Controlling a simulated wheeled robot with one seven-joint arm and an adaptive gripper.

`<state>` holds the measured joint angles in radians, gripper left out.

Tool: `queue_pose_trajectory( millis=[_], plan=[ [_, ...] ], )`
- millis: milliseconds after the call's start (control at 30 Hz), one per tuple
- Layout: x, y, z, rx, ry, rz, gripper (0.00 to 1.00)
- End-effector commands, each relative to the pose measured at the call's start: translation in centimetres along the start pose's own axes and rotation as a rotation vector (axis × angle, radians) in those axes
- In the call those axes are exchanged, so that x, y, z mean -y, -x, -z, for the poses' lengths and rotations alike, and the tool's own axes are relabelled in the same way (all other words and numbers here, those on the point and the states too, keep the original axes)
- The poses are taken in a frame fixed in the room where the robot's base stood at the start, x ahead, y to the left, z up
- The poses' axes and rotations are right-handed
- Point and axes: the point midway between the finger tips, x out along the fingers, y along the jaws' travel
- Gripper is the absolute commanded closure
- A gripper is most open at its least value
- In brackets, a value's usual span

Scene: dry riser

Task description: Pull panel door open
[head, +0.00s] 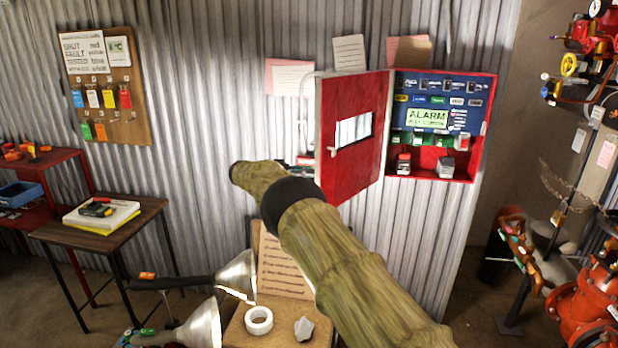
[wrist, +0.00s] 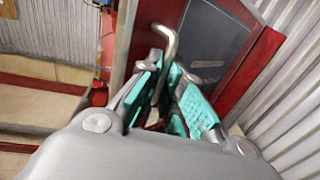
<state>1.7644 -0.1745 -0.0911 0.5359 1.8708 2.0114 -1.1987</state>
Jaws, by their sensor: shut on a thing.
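The red panel door (head: 350,172) stands swung out from the left edge of the red alarm panel box (head: 482,135) in the head view. It has a framed window (head: 354,130) and a small pale latch (head: 333,151). The box interior is exposed. My gripper (wrist: 168,88) is shut on the bent metal handle (wrist: 170,44) in the wrist view, its teal pads on either side of the bar. The door's red face (wrist: 125,35) lies just behind the handle. In the head view, my arm and the door mostly hide the gripper.
Corrugated wall stands behind. A low bench with a roll of tape (head: 259,320) and lamps (head: 240,277) is below my arm. A small table (head: 140,215) stands left. Red valves and pipework (head: 590,310) crowd the right. Some floor between shows clear.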

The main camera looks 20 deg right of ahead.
Motion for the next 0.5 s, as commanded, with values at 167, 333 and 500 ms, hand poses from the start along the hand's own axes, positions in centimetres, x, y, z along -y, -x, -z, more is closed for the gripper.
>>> queue_pose_trajectory(
  millis=[167,333,500],
  plan=[
    [0.56,-0.51,1.38,-0.003,-0.016,0.002,1.00],
    [0.55,-0.29,1.36,-0.003,-0.016,0.005,0.83],
    [0.44,0.21,1.32,-0.004,-0.017,0.008,0.71]
  ],
)
